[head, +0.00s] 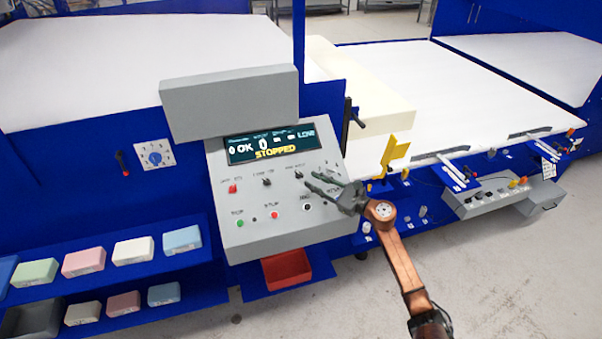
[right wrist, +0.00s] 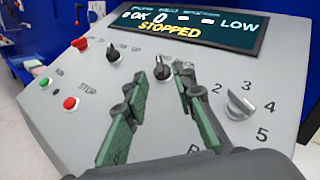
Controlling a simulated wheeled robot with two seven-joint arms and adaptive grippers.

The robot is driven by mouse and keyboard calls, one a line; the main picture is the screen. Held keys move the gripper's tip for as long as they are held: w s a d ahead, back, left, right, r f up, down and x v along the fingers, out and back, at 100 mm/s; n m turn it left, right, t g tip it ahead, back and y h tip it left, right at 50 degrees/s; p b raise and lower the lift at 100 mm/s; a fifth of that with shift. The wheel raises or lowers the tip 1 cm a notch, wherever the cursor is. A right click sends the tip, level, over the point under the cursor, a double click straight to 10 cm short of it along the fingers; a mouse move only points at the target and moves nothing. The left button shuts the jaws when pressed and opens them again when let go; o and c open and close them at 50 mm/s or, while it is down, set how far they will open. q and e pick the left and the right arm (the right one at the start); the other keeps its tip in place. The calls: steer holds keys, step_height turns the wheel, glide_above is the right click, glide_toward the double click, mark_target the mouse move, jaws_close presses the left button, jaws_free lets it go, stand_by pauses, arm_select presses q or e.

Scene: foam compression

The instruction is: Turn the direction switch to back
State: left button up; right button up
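The grey control panel (head: 250,220) has a row of small switches under a display (head: 270,145) that reads STOPPED. One black knob (head: 299,175) lies just beyond my right gripper's tips; it also shows in the right wrist view (right wrist: 163,68), between and ahead of the fingertips. Another black knob (head: 266,182) is left of it, also seen in the right wrist view (right wrist: 113,53). The labels are too blurred to tell which is the direction switch. My right gripper (head: 312,182) is open and empty over the panel (right wrist: 162,88). My left gripper is out of view.
A numbered grey dial (right wrist: 240,105) is right of the fingers. A red switch (right wrist: 80,44), a green button (right wrist: 45,82) and a red button (right wrist: 70,103) are at left. A yellow bracket (head: 394,152) stands right of the panel.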

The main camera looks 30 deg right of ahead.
mark_target(302, 175)
steer(key=x, duration=0.4)
steer(key=shift+w+p, duration=0.2)
steer(key=shift+p, duration=0.2)
steer(key=shift+w+a, duration=0.15)
steer(key=shift+w, duration=0.15)
steer(key=shift+w+a+f, duration=0.1)
steer(key=shift+w, duration=0.1)
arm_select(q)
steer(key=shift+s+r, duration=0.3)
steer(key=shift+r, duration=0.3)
arm_select(e)
jaws_close()
